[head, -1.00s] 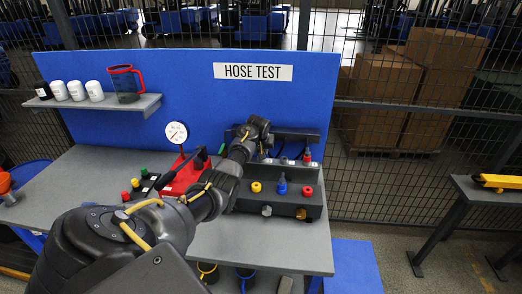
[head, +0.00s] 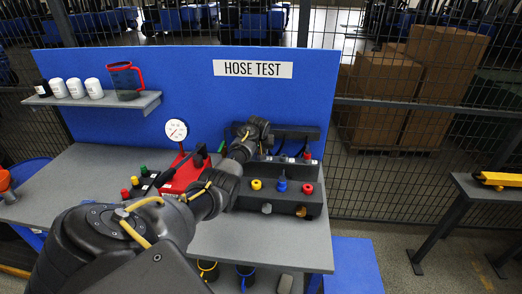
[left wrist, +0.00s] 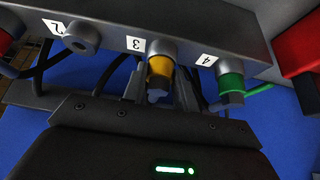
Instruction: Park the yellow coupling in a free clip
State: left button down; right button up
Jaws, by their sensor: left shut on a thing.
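The yellow coupling (left wrist: 159,72) shows in the left wrist view between the fingers of my left gripper (left wrist: 160,90), which is shut on it. It sits at the clip marked 3 on the dark clip rail (left wrist: 120,22); I cannot tell whether it is fully seated. The clip marked 2 (left wrist: 82,36) looks empty. A green coupling (left wrist: 230,84) is at the clip marked 4. In the head view my left arm reaches to the rail (head: 294,132) at the back of the bench, hiding the fingers and the yellow coupling. My right gripper is not in view.
A black block with yellow (head: 256,184), blue (head: 281,184) and red (head: 307,188) fittings stands in front of the rail. A red coupling (head: 307,155) hangs at its right end. A gauge (head: 177,130) on a red base stands left of my forearm. The bench's front right is clear.

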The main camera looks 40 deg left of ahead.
pick_arm(q)
jog(key=shift+f, duration=0.1)
dwell(0.3)
jog(key=c, duration=1)
grip_release()
jog(key=shift+s+d+r+p, duration=0.15)
jog(key=shift+r+p, duration=0.45)
jog(key=shift+p, duration=0.25)
jog(key=shift+p+v, duration=0.9)
jog(key=shift+p, duration=0.15)
jog(key=shift+v, duration=3.5)
jog(key=shift+s+f, duration=0.1)
jog(key=shift+s, duration=0.05)
